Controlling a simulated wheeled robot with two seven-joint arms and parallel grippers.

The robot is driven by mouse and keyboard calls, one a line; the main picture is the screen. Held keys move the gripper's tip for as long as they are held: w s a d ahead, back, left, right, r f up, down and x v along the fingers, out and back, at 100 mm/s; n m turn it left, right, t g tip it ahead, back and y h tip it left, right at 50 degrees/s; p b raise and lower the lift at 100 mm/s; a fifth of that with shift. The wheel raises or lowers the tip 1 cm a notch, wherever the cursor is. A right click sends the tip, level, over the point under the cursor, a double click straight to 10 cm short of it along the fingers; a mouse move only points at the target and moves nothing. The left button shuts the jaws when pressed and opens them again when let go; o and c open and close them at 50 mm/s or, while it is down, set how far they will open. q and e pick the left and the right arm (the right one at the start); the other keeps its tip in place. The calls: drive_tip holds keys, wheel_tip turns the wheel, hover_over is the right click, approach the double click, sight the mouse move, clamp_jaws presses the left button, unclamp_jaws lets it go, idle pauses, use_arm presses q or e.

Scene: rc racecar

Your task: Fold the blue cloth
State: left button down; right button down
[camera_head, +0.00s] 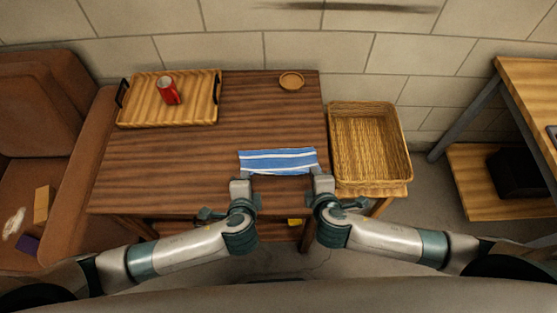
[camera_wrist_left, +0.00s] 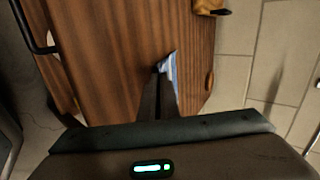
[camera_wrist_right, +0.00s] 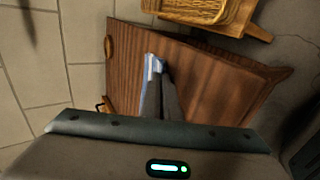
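The blue cloth (camera_head: 278,160) with white stripes shows as a narrow band near the right front edge of the wooden table (camera_head: 150,170). My left gripper (camera_head: 247,177) is at its near left corner and my right gripper (camera_head: 318,173) is at its near right corner. In the left wrist view the fingers are close together, with a bit of cloth (camera_wrist_left: 171,67) at their tips. The right wrist view also shows fingers close together with cloth (camera_wrist_right: 152,67) at the tips. Both look shut on the cloth. Whether its near edge is lifted is hard to tell.
A wooden tray (camera_head: 138,113) holding a red can (camera_head: 168,91) sits at the table's back left. A small brown dish (camera_head: 291,81) is at the back right. A wicker basket (camera_head: 370,150) stands right of the table. The tabletop's middle is clear.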

use_arm(q)
drive_tip(key=c, duration=1.7)
unclamp_jaws()
use_arm(e)
drive_tip(key=c, duration=1.7)
unclamp_jaws()
use_arm(q)
drive_tip(key=shift+r, duration=0.1)
use_arm(e)
drive_tip(key=shift+s+r, duration=0.1)
